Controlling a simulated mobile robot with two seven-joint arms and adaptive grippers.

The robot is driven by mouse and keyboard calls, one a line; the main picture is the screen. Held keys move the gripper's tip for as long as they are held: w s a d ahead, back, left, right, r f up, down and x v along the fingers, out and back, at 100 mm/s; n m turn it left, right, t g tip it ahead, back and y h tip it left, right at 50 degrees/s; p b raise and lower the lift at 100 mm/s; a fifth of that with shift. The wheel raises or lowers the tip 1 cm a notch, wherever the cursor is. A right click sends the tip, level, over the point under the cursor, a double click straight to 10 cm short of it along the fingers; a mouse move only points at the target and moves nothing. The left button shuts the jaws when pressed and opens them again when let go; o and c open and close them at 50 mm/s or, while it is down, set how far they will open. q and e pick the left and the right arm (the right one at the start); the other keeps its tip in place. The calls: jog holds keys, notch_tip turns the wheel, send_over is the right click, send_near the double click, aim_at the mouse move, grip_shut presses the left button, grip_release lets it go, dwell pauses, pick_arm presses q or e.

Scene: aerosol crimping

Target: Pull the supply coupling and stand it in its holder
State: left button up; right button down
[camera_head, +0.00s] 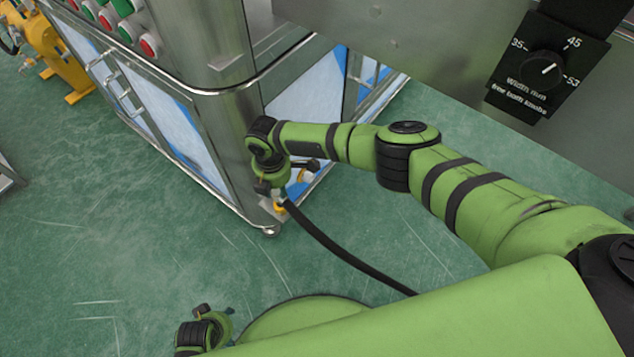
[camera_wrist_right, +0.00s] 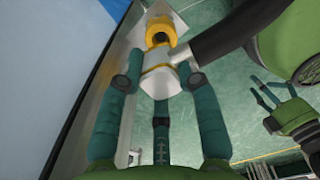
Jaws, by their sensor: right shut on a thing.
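My right gripper (camera_head: 277,193) is low beside the corner of the steel cabinet. In the right wrist view its teal fingers (camera_wrist_right: 159,78) are shut on the pale grey supply coupling (camera_wrist_right: 158,80), which has a thin yellow band. A black hose (camera_head: 335,247) runs from the coupling; it also shows in the wrist view (camera_wrist_right: 215,35). A yellow C-shaped piece (camera_wrist_right: 160,31) sits just beyond the coupling, by a pale plate (camera_wrist_right: 170,16). I cannot tell whether they touch. My left gripper (camera_head: 205,328) is low at the bottom left, empty, with its fingers apart in the wrist view (camera_wrist_right: 270,110).
The steel cabinet (camera_head: 225,120) with blue-white panels stands beside the right gripper. It carries red and green buttons (camera_head: 125,30) on top. A steel housing with a black dial (camera_head: 545,68) is at the upper right. Green floor (camera_head: 90,220) is clear at the left.

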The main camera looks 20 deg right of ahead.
aim_at(279, 197)
jog(key=shift+f+b, duration=1.1)
jog(key=shift+f, duration=0.25)
jog(key=shift+f, duration=0.1)
dwell(0.6)
jog(key=shift+f+b, duration=0.65)
jog(key=shift+b, duration=0.25)
dwell(0.4)
jog(key=shift+f+b, duration=0.35)
jog(key=shift+b, duration=0.25)
dwell(0.8)
jog(key=shift+r+p, duration=0.45)
jog(key=shift+p, duration=0.05)
dwell(0.5)
